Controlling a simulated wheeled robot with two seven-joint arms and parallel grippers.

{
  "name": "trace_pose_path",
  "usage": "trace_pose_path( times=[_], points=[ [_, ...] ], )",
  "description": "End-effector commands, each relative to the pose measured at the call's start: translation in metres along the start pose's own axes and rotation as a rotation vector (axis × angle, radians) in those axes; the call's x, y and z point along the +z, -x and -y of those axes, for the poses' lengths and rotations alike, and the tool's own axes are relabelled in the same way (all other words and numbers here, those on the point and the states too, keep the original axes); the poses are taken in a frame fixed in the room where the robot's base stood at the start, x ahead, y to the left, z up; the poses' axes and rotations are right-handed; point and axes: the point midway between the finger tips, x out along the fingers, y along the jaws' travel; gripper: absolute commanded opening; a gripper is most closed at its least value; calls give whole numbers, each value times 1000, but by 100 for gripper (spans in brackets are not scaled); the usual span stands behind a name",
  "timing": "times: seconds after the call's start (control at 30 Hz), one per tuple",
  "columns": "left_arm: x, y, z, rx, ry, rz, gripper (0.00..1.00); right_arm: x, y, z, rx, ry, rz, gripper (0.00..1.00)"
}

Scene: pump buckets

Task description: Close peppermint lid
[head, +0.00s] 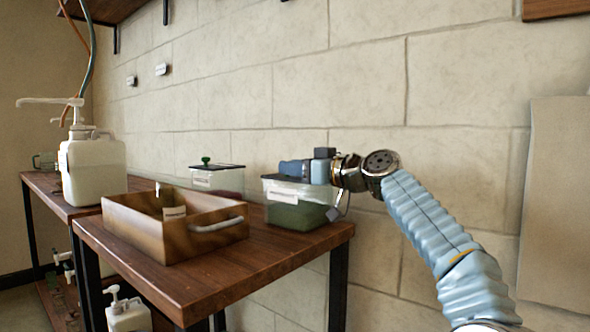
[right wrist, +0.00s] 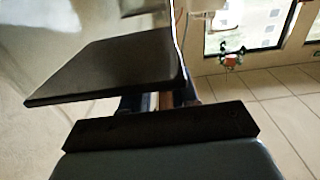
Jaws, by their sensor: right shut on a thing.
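A clear tub (head: 296,214) with green contents and a pale label stands at the right back corner of the near table; its label is too small to read. My right gripper (head: 306,171) is right over the tub's top and hides much of it. In the right wrist view its dark fingers (right wrist: 160,105) are close together on a thin edge that looks like the clear lid (right wrist: 176,35). I cannot tell how far the lid stands open. A small dark piece (head: 333,214) shows at the tub's right side. My left gripper is not in view.
A second clear tub (head: 224,184) with a dark lid, green knob and dark red contents stands behind a wooden crate (head: 150,227). A white pump jug (head: 93,168) stands at the left. The near table's front right (head: 250,262) is bare. A stone wall (head: 350,90) is close behind.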

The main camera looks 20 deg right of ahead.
Motion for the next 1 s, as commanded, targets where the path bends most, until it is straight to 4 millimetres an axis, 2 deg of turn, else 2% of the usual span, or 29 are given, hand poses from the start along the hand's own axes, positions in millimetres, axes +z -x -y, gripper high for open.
trace_pose_path(
  times=[0.23, 0.27, 0.4, 0.67, 0.77, 0.87, 1.0],
  points=[
    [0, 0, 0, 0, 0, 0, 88, 3, -1, 0, -3, 0, 7, 0],
    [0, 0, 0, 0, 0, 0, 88, 3, -1, 0, -3, 0, 7, 33],
    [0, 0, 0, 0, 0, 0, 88, 2, 0, 0, -3, -1, 5, 53],
    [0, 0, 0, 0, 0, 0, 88, 2, 0, 0, -2, -1, 4, 53],
    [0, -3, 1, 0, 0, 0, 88, 2, 6, 0, -1, -1, 2, 53],
    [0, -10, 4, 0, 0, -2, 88, 4, 21, -1, 1, -1, 3, 53],
    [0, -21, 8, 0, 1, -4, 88, 5, 55, -1, 4, 1, 3, 53]
  ],
)
